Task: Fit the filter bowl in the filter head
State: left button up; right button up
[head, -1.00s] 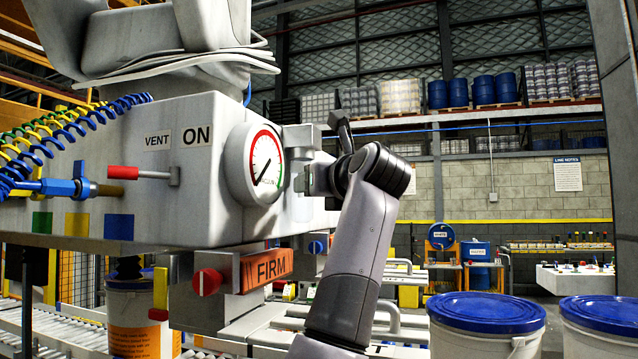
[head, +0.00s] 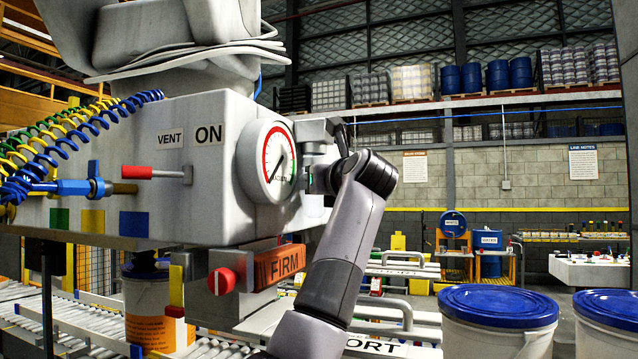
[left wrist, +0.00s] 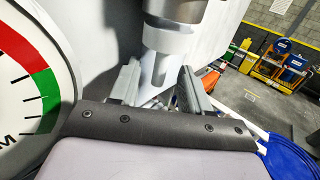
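A grey filter head (head: 316,130) sticks out from the machine's side, to the right of the round gauge (head: 271,160). In the left wrist view the head shows as a grey cylinder (left wrist: 175,8) at the top. A paler ring-shaped part, seemingly the filter bowl (left wrist: 168,42), is below it with a narrow stem under it. Whether the two are joined I cannot tell. My left gripper (left wrist: 160,64) has its fingers apart on either side of the stem, with clear gaps and no visible contact. In the head view this gripper (head: 322,180) is partly hidden. My right gripper is out of view.
The machine body (head: 130,190) fills the left, with a red lever (head: 140,172), an orange FIRM block (head: 280,265) and a red knob (head: 222,281). Pails with blue lids (head: 498,306) stand at lower right. A roller conveyor (head: 60,315) runs lower left.

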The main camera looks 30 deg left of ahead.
pick_arm(q)
jog(key=shift+w+d+r+n+g+y, duration=0.15)
jog(key=shift+n+g+y, duration=0.35)
jog(key=shift+n+g, duration=0.3)
jog(key=o, duration=1.3)
jog(key=shift+g, duration=0.4)
jog(key=b+v, duration=0.2)
jog(key=v, duration=0.5)
jog(key=shift+d, duration=0.1)
